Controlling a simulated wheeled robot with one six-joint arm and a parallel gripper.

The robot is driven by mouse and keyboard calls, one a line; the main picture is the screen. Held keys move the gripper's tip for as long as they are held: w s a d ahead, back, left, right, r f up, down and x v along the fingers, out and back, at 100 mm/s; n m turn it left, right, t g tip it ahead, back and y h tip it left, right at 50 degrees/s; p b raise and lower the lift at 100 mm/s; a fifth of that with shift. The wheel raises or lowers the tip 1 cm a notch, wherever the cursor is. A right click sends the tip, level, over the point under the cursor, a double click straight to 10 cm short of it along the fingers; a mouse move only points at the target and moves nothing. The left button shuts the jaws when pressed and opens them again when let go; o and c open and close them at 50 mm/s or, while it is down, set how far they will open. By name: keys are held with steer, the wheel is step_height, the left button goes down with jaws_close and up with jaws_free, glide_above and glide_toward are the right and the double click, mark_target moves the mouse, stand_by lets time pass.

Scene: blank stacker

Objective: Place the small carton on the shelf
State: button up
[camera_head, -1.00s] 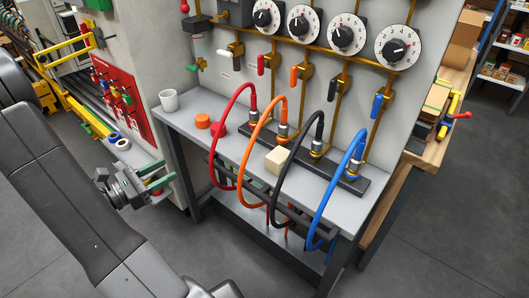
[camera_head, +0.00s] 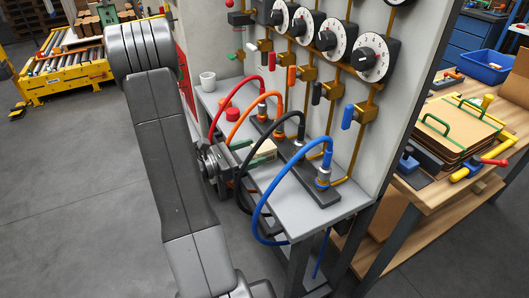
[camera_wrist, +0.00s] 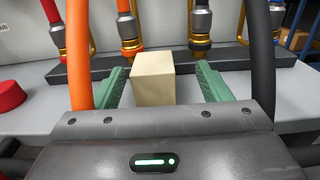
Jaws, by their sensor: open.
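The small carton (camera_wrist: 153,78) is a plain cream block standing upright on a grey ledge (camera_head: 325,213) below the dials. In the wrist view it sits between the two green fingers of my gripper (camera_wrist: 160,72), closer to the left finger, with a clear gap to the right finger. My gripper is open and has not closed on it. In the head view the carton (camera_head: 267,147) is partly hidden behind the hoses and my gripper (camera_head: 252,152). I cannot tell which surface is the task's shelf.
An orange hose (camera_wrist: 79,55) and a black hose (camera_wrist: 263,60) arch close on either side of my gripper. A blue hose (camera_head: 264,205) loops over the ledge's front. A wooden bench (camera_head: 440,185) is right.

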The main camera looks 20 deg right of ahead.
mark_target(264, 145)
steer(key=shift+w+d, duration=0.25)
steer(key=shift+d, duration=0.55)
steer(key=shift+w+d, duration=0.25)
steer(key=shift+d, duration=0.6)
steer(key=shift+w+d, duration=0.25)
steer(key=shift+d, duration=0.55)
steer(key=c, duration=1.2)
steer(key=shift+o, duration=0.2)
